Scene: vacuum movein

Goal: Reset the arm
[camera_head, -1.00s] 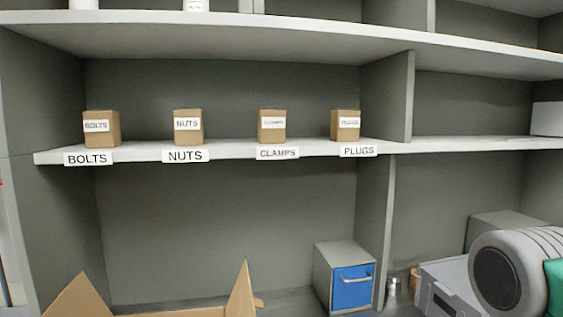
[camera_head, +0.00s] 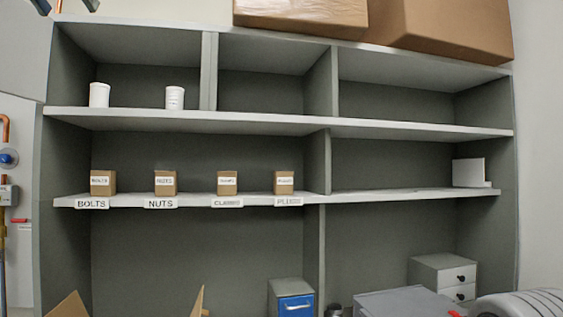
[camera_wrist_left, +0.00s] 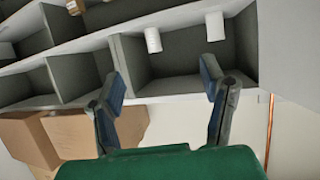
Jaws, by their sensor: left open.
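My left gripper (camera_wrist_left: 162,80) is open and empty in the left wrist view. Its two blue-grey fingers stand apart, with shelf compartments behind them. In the head view the tips of the left gripper (camera_head: 66,5) show at the top left corner, above the shelf unit (camera_head: 280,123). The rest of that arm is outside the picture. My right gripper is in neither view.
Small brown boxes stand on the middle shelf above labels, including a bolts box (camera_head: 103,183) and a plugs box (camera_head: 284,183). White canisters (camera_head: 99,95) stand one shelf higher. Large cardboard boxes (camera_head: 300,14) rest on top. A blue-fronted box (camera_head: 296,305) sits low.

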